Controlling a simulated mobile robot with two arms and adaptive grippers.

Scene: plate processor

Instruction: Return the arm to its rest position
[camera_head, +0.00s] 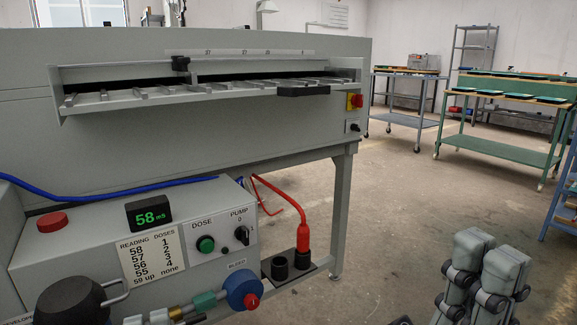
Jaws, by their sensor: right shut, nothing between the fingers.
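My right gripper (489,252) stands at the lower right of the head view, its two grey fingers pointing up. The fingers are shut side by side with nothing between them. It is over the open floor, apart from the machine and the dosing box. The rest of my right arm is below the picture edge. My left gripper is not in view.
The grey plate processor (200,125) fills the left and back. In front of it is a dosing box (110,240) with a "58 mS" display (149,215), green button (205,244) and blue valve (243,287). A red probe (303,236) stands in a holder (290,274). Green-framed tables (500,152) stand behind; the floor is clear.

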